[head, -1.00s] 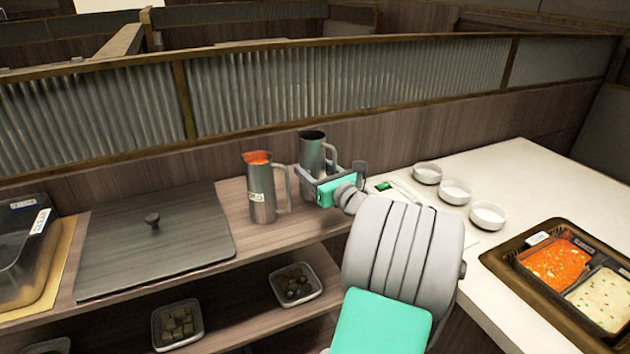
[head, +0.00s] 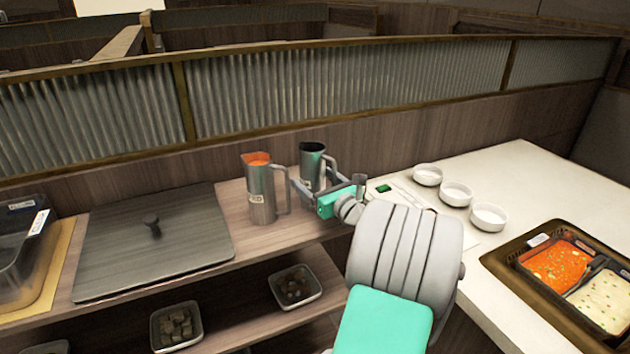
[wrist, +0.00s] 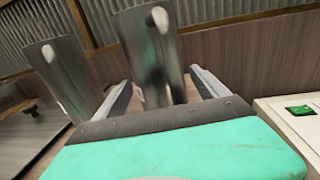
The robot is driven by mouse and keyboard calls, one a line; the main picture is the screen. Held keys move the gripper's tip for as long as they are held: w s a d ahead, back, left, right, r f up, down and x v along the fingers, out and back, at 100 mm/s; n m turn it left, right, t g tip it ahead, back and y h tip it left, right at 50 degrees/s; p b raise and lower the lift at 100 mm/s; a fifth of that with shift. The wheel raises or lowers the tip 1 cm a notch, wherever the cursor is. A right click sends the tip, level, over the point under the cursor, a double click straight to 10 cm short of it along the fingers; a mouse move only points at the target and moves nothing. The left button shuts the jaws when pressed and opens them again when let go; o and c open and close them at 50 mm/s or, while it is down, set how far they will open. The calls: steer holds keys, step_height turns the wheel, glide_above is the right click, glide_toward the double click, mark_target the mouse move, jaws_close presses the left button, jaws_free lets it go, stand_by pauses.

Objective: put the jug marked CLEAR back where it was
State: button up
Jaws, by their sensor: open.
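Two metal jugs stand side by side at the back of the wooden shelf. My gripper (head: 322,188) is open, in front of the right jug. In the wrist view my gripper (wrist: 160,88) has one finger on each side of the right jug (wrist: 170,75), with its handle facing me. The jug's base is hidden by my gripper.
A dark lidded board (head: 110,260) lies on the shelf at the left. Three white bowls (head: 456,194) and a tray rim (head: 555,300) with sauces are on the white counter at the right. A corrugated partition (head: 340,85) rises behind the jugs.

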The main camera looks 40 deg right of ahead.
steer(key=s+a, duration=0.2)
steer(key=s, duration=1)
steer(key=shift+r, duration=0.15)
